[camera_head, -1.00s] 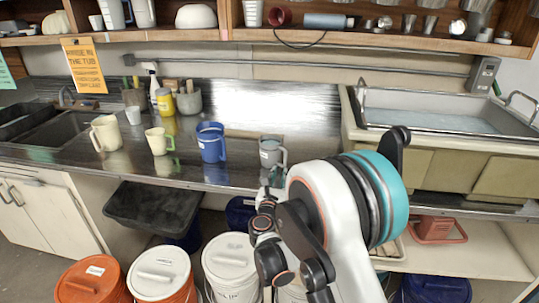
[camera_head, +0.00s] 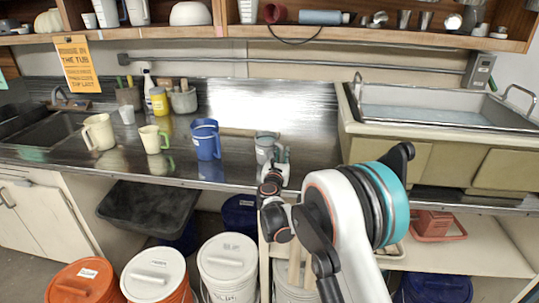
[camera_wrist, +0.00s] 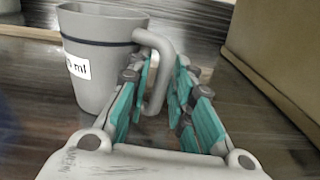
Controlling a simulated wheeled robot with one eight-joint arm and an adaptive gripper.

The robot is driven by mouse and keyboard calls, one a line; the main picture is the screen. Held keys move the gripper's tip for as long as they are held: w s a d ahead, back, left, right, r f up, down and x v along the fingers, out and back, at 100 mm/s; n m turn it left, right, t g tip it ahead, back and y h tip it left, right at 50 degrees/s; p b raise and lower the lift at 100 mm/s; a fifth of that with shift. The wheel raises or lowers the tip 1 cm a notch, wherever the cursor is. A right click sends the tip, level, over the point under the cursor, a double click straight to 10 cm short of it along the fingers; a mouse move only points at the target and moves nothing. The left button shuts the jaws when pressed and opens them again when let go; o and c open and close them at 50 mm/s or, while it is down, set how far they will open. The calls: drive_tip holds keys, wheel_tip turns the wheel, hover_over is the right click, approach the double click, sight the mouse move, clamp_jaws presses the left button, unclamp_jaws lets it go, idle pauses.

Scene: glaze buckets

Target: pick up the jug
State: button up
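A grey jug (camera_head: 264,148) with a dark band near its rim stands upright on the metal counter. In the wrist view the jug (camera_wrist: 92,60) fills the upper left, with a white label ending in "ml" and its handle facing right. My gripper (camera_wrist: 162,88) is open, with its teal-padded fingers on either side of the handle. A gap shows on the right of the handle; the left finger is close to it, and I cannot tell if they touch. In the head view my wrist partly hides the jug's lower part.
The sink basin (camera_head: 430,108) is at right. Lidded buckets (camera_head: 228,262) stand below. The counter behind the grey jug is clear.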

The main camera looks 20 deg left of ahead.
clamp_jaws()
drive_tip(key=shift+r, duration=0.2)
idle(0.3)
wheel_tip(320, 180, up, 20)
drive_tip(key=p, duration=0.6)
drive_tip(key=shift+f, duration=0.2)
idle(0.8)
